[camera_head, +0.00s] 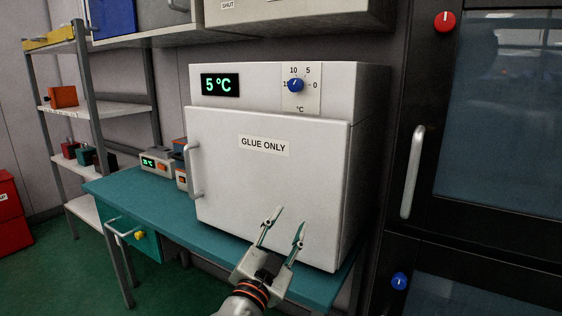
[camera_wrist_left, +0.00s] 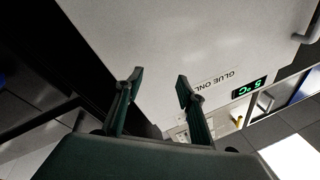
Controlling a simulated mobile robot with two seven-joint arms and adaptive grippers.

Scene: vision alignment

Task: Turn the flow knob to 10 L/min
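No dial marked L/min can be made out. A blue knob (camera_head: 295,85) sits on a white plate on the upper front of a white cabinet (camera_head: 330,140), with marks 10, 5, 0 and a °C label. Its pointer is too small to read. A green display (camera_head: 220,84) beside it reads 5 °C. Further right, a red knob (camera_head: 445,21) and another blue knob (camera_head: 399,281) are on a black cabinet. My left gripper (camera_head: 288,220) is open and empty in front of the white door's lower part, below the blue dial knob. Its spread fingers show in the left wrist view (camera_wrist_left: 160,80). My right gripper is not in view.
The white cabinet, labelled GLUE ONLY (camera_head: 264,145), stands on a teal bench (camera_head: 150,200). Its door handle (camera_head: 194,170) sticks out at left; the black cabinet's handle (camera_head: 412,172) is at right. A shelf (camera_head: 290,18) hangs above. Small devices (camera_head: 157,160) stand left on the bench.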

